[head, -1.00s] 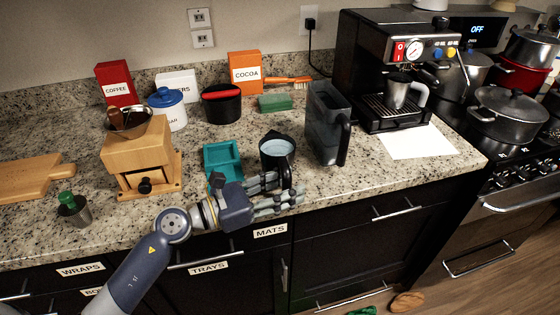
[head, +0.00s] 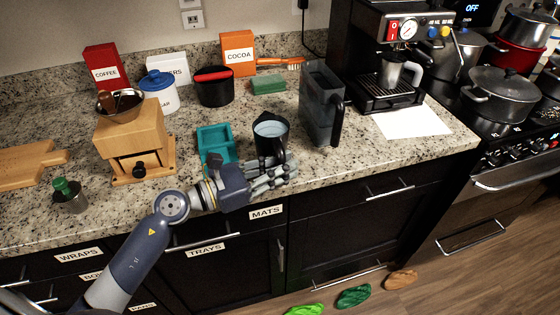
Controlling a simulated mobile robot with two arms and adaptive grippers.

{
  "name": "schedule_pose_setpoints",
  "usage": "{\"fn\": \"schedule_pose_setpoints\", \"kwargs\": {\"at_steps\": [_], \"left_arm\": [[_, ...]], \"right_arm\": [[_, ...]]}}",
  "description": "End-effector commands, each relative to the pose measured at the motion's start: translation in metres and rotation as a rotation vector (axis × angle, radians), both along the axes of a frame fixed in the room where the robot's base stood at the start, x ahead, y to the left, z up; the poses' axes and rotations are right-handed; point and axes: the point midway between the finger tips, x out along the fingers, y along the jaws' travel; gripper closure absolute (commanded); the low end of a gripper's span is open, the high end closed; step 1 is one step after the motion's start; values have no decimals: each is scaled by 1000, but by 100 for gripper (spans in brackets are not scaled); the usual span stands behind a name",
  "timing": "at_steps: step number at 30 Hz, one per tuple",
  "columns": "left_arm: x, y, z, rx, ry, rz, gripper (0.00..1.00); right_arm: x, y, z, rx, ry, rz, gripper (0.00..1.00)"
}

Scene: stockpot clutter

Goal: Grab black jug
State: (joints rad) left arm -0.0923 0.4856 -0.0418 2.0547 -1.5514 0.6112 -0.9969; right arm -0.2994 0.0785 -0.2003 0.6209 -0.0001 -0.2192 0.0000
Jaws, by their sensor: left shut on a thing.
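The black jug (head: 268,141) stands upright near the counter's front edge, with a pale blue-grey surface showing inside its round top. My left gripper (head: 272,176) is at the jug's front, shut on it around the handle side. The fingers hide the jug's lower part, so I cannot tell exactly how they meet the handle or whether the base touches the counter. My right gripper is not in view.
A teal tray (head: 214,143) is close to the jug's left, and a tall dark see-through container (head: 318,108) stands to its right. A wooden grinder (head: 133,143) is further left. A coffee machine (head: 381,62) stands behind right, with white paper (head: 412,122) before it.

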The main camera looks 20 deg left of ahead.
Motion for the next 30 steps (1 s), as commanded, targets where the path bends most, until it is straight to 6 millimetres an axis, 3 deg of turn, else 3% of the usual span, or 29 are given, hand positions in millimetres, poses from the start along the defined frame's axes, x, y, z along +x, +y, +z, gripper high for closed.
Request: {"fn": "schedule_pose_setpoints", "kwargs": {"at_steps": [20,30], "left_arm": [[0,0,37,1,-9,0,100],[-23,-12,39,0,-6,-1,100]], "right_arm": [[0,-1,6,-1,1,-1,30],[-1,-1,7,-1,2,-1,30]]}}
